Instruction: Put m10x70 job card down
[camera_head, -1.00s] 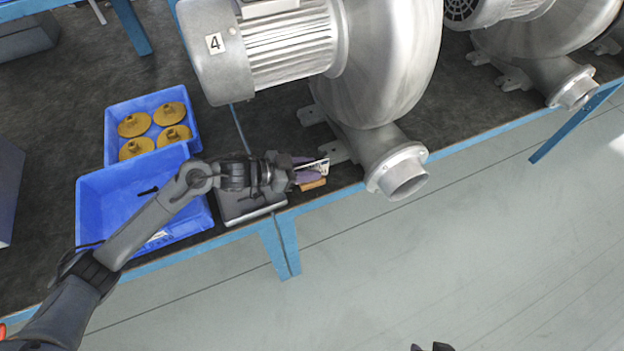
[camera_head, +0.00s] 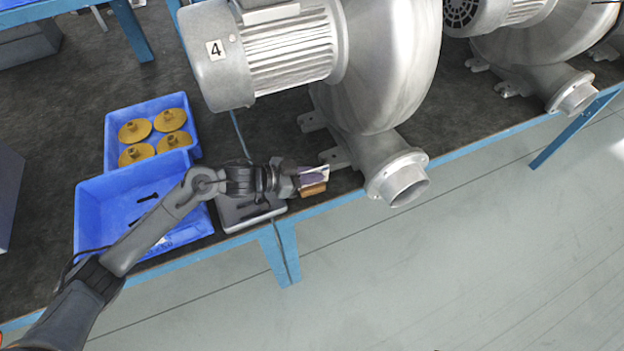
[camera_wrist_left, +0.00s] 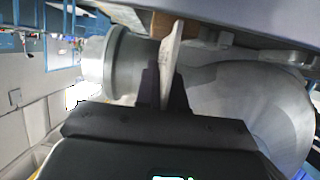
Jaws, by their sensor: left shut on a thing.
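My left gripper (camera_head: 308,178) is at the bench's front edge, beside the outlet of the large blower marked 4. It is shut on the job card (camera_head: 322,170), a thin, pale card. The card stands edge-on between the two dark fingers in the left wrist view (camera_wrist_left: 172,58). Its print cannot be read. A small orange-brown block (camera_head: 313,190) shows just below the fingers in the head view; I cannot tell whether the card touches it or the bench. My right gripper is not in view.
The blower's outlet flange (camera_head: 403,180) is close to the right of the gripper. A grey plate-like thing (camera_head: 245,212) lies under the left wrist. Blue bins, one with several yellow discs (camera_head: 171,119), and the other holding dark bolts (camera_head: 105,205), stand at left.

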